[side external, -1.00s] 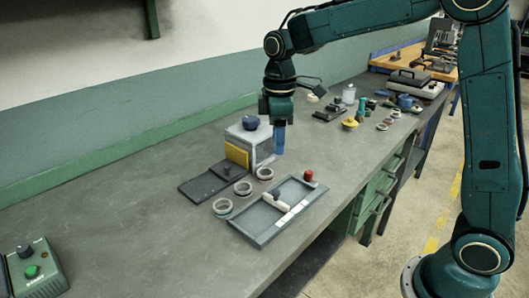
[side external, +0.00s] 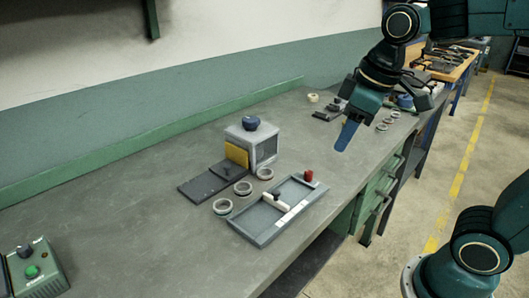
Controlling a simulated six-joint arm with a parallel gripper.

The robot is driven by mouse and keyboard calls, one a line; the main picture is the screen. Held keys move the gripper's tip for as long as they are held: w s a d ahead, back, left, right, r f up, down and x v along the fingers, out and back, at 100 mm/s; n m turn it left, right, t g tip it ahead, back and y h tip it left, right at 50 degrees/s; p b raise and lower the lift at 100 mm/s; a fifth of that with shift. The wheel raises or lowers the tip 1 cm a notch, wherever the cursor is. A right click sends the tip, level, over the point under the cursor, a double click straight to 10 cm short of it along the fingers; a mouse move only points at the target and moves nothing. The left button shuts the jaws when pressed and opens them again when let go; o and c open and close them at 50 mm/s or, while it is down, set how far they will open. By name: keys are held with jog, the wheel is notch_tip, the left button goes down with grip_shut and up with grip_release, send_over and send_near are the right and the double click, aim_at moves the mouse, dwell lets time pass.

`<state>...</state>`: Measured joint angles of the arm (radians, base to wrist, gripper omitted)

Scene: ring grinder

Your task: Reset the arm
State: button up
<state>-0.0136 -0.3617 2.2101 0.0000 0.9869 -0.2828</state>
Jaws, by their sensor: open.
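My gripper (side external: 347,135) is tilted, with its blue fingers pointing down and left. It is raised above the right part of the grey bench (side external: 130,220), apart from everything there. I see nothing held between the fingers. The grinder, a grey box (side external: 264,147) with a dark blue knob (side external: 251,123) on top and a yellow plate (side external: 236,154) on its side, stands left of my gripper.
Several rings, one of them a near ring (side external: 222,206), lie beside the dark plate (side external: 196,187). A grey tray (side external: 262,238) holds a white bar and a red knob (side external: 308,176). A green-buttoned control box (side external: 36,270) sits at the front left. Small parts lie behind my arm.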

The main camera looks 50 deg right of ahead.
jog(key=s+f+m+t, duration=0.2)
jog(key=s+m, duration=0.1)
jog(key=s, duration=0.6)
jog(key=shift+d, duration=0.2)
jog(key=shift+o, duration=0.3)
jog(key=shift+w, duration=0.2)
dwell(0.9)
